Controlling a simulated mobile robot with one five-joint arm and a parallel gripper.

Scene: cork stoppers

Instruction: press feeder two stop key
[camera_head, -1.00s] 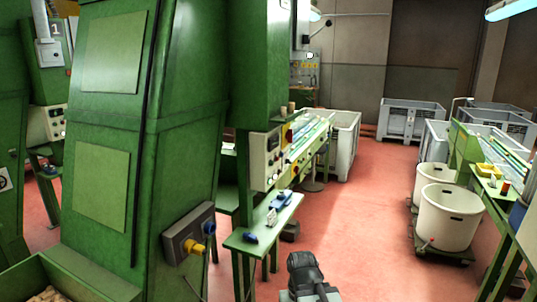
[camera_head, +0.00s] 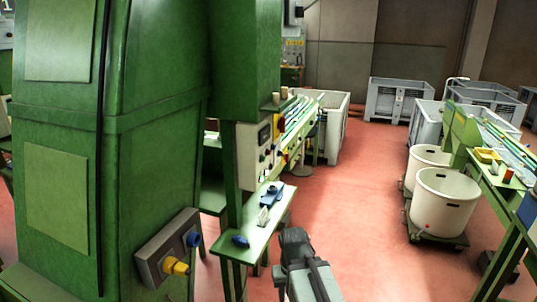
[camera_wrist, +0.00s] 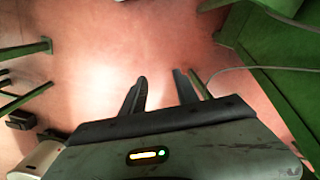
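A pale control panel (camera_head: 255,155) with small dark and coloured keys is fixed to the green machine ahead. A red-and-yellow part (camera_head: 280,126) shows at its right edge. A grey box (camera_head: 153,262) with a yellow knob (camera_head: 176,266) and a blue knob (camera_head: 194,240) is on the nearer green cabinet. I cannot read any label naming feeder two or its stop key. My gripper (camera_wrist: 160,76) is open and empty over the red floor in the wrist view, its two dark fingers apart. In the head view my arm is low in the middle, right of the panel, touching no key.
A green side bench (camera_head: 252,243) with small blue items stands below the panel. The near green cabinet (camera_head: 60,200) fills the left. White tubs (camera_head: 444,205) on a dolly and a green bench stand right. Red floor (camera_head: 360,200) is clear between. Grey crates (camera_head: 400,98) stand behind.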

